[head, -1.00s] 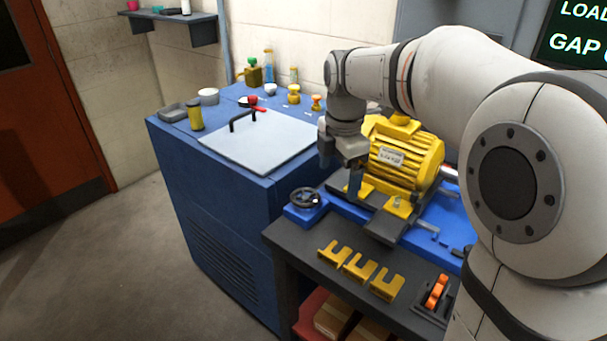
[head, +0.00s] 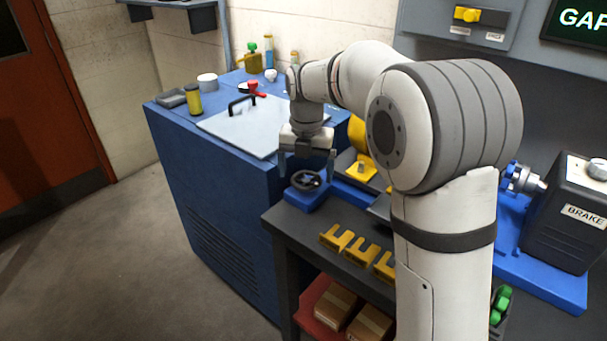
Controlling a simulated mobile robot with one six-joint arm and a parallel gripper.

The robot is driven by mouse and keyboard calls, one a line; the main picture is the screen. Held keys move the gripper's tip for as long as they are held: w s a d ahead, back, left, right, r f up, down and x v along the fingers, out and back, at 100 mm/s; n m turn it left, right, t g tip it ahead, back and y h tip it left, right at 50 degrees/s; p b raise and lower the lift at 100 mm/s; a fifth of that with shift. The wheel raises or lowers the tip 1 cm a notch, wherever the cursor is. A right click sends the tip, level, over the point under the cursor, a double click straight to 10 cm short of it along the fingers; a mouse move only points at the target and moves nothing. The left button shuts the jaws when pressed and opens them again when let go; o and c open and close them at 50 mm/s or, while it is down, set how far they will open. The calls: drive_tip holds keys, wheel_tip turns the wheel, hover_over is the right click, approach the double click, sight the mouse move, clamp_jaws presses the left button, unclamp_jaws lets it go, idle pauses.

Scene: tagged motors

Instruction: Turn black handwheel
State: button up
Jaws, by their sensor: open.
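The black handwheel (head: 306,181) sits on a small blue block (head: 307,199) at the left corner of the dark workbench. My gripper (head: 307,172) points down just above the handwheel, with one finger on each side of it. Its jaws are open. From this view I cannot tell whether the fingers touch the rim. The wheel's rim and hub show between and below the fingers.
A blue cabinet (head: 210,215) with a pale lid stands left of the bench. Yellow forked pieces (head: 345,244) lie on the bench front. The yellow motor (head: 357,135) is mostly hidden behind my arm. A brake unit (head: 573,210) stands at right.

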drive_tip(key=shift+f, duration=0.5)
drive_tip(key=shift+c, duration=0.2)
drive_tip(key=c, duration=1)
